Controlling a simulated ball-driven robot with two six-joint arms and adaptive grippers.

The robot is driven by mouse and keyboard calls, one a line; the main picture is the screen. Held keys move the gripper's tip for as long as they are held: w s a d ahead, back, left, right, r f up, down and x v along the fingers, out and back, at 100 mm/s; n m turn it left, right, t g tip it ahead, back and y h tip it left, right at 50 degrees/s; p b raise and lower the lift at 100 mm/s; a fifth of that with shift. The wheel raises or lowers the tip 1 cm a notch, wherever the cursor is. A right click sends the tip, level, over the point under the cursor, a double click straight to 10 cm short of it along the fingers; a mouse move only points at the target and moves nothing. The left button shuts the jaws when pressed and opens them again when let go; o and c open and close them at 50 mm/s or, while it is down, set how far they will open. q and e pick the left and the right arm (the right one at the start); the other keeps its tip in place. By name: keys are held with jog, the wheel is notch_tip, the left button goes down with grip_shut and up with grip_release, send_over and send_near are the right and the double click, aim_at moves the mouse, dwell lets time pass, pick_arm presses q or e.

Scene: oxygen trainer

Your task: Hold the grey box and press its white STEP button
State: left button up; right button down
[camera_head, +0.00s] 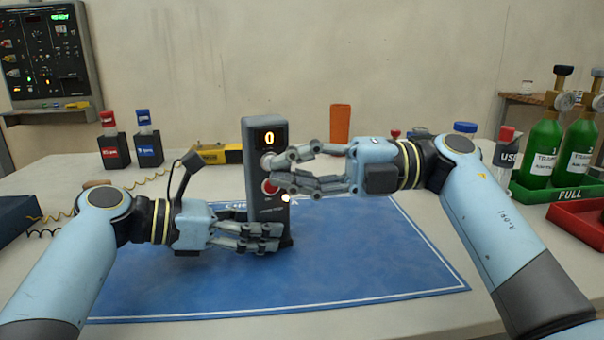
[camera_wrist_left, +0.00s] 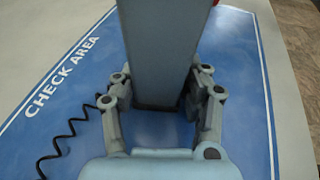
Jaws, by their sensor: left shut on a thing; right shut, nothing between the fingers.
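The grey box (camera_head: 266,220) stands upright on the blue mat (camera_head: 350,270). Its display (camera_head: 269,138) shows an orange 0. A red button (camera_head: 270,188) is lower down. My left gripper (camera_head: 272,237) is shut on the box's lower part. In the left wrist view, its fingers (camera_wrist_left: 160,98) lie on either side of the grey box (camera_wrist_left: 160,45). My right gripper (camera_head: 270,175) is shut and empty, with its fingertips at the box's front; I cannot tell whether they touch the button.
Green bottles (camera_head: 543,150) stand at right near a red tray (camera_head: 585,221). A coiled black cord (camera_wrist_left: 68,138) lies beside the box. The mat's front is clear.

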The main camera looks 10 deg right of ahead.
jog(key=shift+w, duration=0.1)
jog(key=shift+w+a, duration=0.2)
jog(key=shift+w, duration=0.6)
jog(key=s+d, duration=0.4)
jog(key=d, duration=0.7)
jog(key=shift+s, duration=0.15)
jog(key=shift+a, duration=0.1)
dwell(1.6)
